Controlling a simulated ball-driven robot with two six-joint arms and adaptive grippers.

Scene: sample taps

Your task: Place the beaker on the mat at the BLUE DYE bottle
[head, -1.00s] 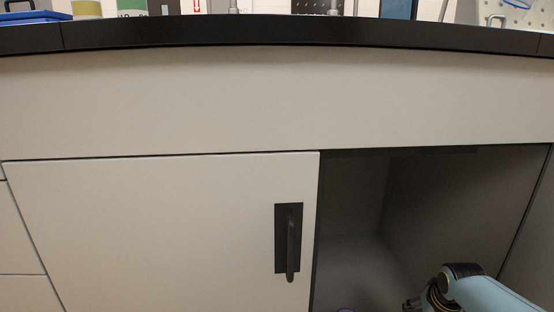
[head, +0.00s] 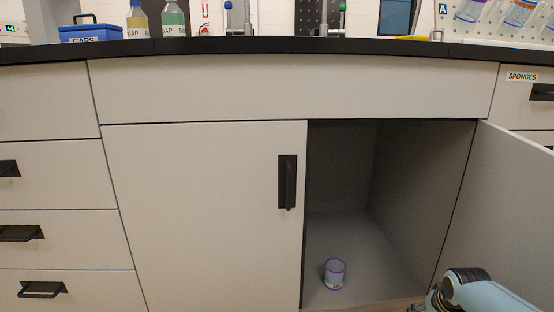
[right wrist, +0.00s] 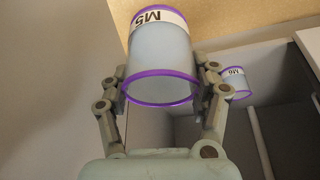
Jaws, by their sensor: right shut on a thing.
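My right gripper (right wrist: 165,85) is shut on a clear beaker (right wrist: 160,55) with purple rims and a white label that seems to read M5, in the right wrist view. The fingers press on both sides of it. In the head view only my right arm shows at the bottom right; the gripper and held beaker are outside the picture. A second purple-rimmed beaker, labelled M6 (right wrist: 235,80), stands apart in the open cabinet and shows in the head view (head: 334,273). The mat and the BLUE DYE bottle are not in view. My left gripper is not in view.
The open cabinet (head: 345,225) lies under the black countertop (head: 300,45), its door (head: 500,210) swung out on the right. A closed door (head: 200,210) and drawers (head: 55,240) are on the left. Soap bottles (head: 173,20) and a blue caps box (head: 92,33) stand on the counter.

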